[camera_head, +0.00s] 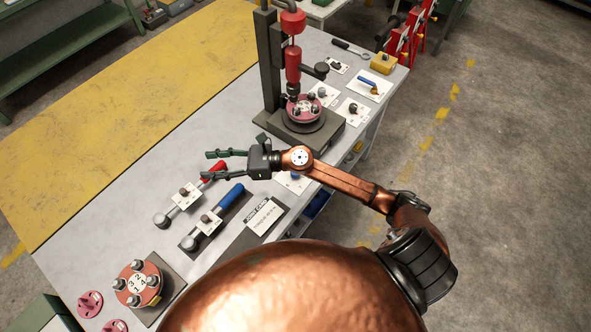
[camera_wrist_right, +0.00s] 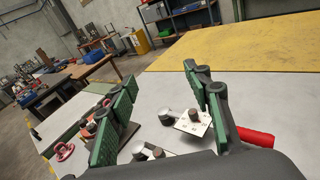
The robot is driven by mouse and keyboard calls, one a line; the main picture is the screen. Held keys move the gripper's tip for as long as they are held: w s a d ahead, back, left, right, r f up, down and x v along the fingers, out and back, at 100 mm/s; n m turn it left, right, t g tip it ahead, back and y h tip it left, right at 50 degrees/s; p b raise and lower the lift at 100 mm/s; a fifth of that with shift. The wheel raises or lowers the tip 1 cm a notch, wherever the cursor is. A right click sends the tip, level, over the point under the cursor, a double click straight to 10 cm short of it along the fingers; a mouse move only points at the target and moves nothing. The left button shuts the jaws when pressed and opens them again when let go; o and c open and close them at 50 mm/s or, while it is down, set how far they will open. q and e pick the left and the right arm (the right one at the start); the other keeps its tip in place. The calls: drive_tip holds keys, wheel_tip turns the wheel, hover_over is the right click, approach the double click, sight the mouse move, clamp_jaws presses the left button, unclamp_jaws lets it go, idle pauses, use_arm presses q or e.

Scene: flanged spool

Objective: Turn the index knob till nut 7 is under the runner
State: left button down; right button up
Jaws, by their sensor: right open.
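A red and black press stands at the back of the grey bench, with a red runner (camera_head: 292,66) upright over a reddish flanged spool (camera_head: 303,107). Several dark nuts sit on the spool; their numbers are too small to read. Black knobs on white plates stand to its right, one plate here (camera_head: 352,109) and another (camera_head: 323,94); I cannot tell which is the index knob. My right gripper (camera_head: 208,165) is open and empty, left of and nearer than the press, around the level of a red handle (camera_head: 217,170). It also shows in the wrist view (camera_wrist_right: 160,100). My left gripper is out of view.
A blue-handled lever (camera_head: 229,195) and a card (camera_head: 264,217) lie at the front. A red numbered disc with several nuts (camera_head: 137,284) sits at the near left. A blue-lever plate (camera_head: 369,85) and yellow block (camera_head: 384,63) stand at the back right.

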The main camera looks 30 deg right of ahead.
drive_tip(key=s+d+f+n+g+h, duration=0.2)
drive_tip(key=d+f+n+g+h, duration=0.15)
drive_tip(key=f+n+g, duration=0.45)
drive_tip(key=d+f+n+h, duration=0.2)
drive_tip(key=d+f+h, duration=0.1)
drive_tip(key=d, duration=0.5)
drive_tip(key=d+f+n+h, duration=0.2)
drive_tip(key=d+h, duration=0.2)
drive_tip(key=d, duration=0.4)
drive_tip(key=d+f+n+h, duration=0.2)
drive_tip(key=d+f+h, duration=0.1)
drive_tip(key=d, duration=0.5)
drive_tip(key=shift+w+f+n+g+h, duration=0.25)
drive_tip(key=shift+f+n+g+h, duration=0.05)
drive_tip(key=shift+h, duration=0.35)
wheel_tip(320, 180, down, 6)
drive_tip(key=shift+r+p, duration=0.1)
drive_tip(key=shift+p, duration=0.5)
drive_tip(key=shift+f, duration=0.85)
drive_tip(key=shift+c, duration=0.3)
drive_tip(key=c, duration=1.1)
